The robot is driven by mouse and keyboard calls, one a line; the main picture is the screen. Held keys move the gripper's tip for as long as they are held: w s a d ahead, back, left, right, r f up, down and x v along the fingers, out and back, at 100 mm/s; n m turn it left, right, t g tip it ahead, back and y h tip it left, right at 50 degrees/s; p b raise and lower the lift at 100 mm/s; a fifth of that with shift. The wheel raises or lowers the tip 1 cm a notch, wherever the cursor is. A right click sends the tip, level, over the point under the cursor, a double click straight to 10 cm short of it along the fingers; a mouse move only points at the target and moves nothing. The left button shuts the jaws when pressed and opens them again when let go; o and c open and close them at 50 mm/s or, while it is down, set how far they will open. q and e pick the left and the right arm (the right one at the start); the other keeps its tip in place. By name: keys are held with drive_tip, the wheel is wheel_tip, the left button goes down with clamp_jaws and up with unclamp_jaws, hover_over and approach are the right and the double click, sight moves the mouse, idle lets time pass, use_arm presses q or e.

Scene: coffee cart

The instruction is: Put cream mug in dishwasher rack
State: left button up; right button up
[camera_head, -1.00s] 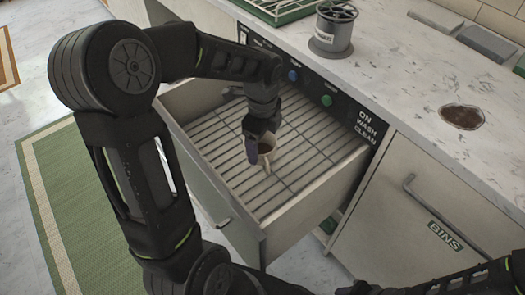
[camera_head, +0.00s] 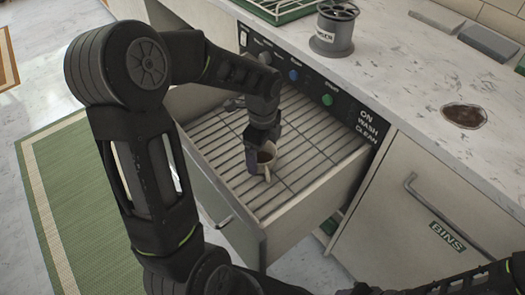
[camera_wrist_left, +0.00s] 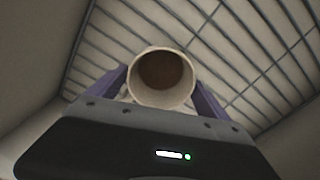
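The cream mug (camera_head: 266,162) is upright inside the pulled-out dishwasher drawer, with its handle toward the front and brown inside it. It also shows in the left wrist view (camera_wrist_left: 161,79), between the two purple fingers. My left gripper (camera_head: 257,154) is around the mug, a finger on each side; whether the fingers touch it is hard to see. The dishwasher rack (camera_head: 310,165) is the wire grid in the drawer. The mug is at or just above the wires; I cannot tell if it touches. My right gripper is not in view.
The drawer walls (camera_head: 318,192) surround the rack. The control panel (camera_head: 293,75) and marble counter (camera_head: 400,75) are behind it. Rack space around the mug is clear.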

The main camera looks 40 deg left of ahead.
use_arm(q)
drive_tip(key=shift+o, duration=0.9)
drive_tip(key=shift+r, duration=0.1)
wheel_tip(320, 180, up, 12)
drive_tip(key=p, duration=0.2)
drive_tip(key=shift+r, duration=0.1)
